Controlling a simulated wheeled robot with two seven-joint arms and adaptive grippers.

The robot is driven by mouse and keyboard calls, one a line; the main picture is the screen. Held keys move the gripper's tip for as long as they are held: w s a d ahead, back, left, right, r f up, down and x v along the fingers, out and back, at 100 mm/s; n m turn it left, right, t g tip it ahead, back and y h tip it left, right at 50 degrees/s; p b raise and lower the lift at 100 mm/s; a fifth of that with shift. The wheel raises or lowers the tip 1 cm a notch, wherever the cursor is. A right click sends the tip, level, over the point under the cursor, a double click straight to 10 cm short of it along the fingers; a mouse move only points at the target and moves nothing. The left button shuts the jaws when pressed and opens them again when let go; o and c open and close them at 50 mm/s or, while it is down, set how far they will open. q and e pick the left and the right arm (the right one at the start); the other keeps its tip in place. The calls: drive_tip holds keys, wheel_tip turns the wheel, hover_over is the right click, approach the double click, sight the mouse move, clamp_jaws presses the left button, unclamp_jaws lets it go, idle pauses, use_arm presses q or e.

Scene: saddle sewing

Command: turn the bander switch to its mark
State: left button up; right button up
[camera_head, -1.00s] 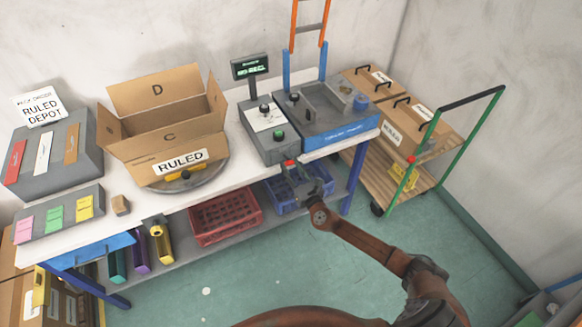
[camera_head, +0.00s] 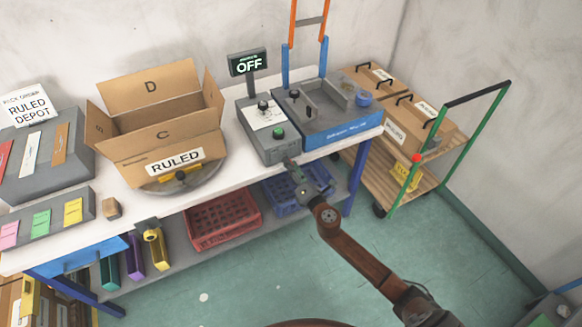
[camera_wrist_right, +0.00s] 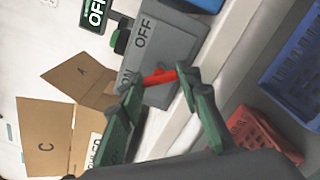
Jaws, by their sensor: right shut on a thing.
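The bander switch is a red lever (camera_wrist_right: 160,76) on the front face of the grey control box (camera_head: 252,142). In the right wrist view, ON and OFF marks (camera_wrist_right: 141,34) are printed on that face, with the lever nearer the ON lettering, which is partly covered. My right gripper (camera_head: 291,165) is at the box's front lower edge, and in the wrist view its fingertips (camera_wrist_right: 162,82) are shut on the lever from both sides. In the head view the gripper hides the lever. The display (camera_head: 248,62) above the box reads OFF. My left gripper is not in view.
A blue-fronted machine (camera_head: 330,125) stands right of the box. An open carton (camera_head: 150,140) labelled RULED sits on a turntable to the left. Red (camera_head: 222,220) and blue (camera_head: 290,192) crates are on the shelf below. A cart (camera_head: 375,180) with boxes stands at right.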

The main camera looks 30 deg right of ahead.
drive_tip(key=shift+m, duration=3.5)
drive_tip(key=o, duration=1.2)
drive_tip(key=shift+c, duration=0.2)
drive_tip(key=shift+s, duration=0.1)
drive_tip(key=s, duration=1.1)
drive_tip(key=shift+s, duration=0.4)
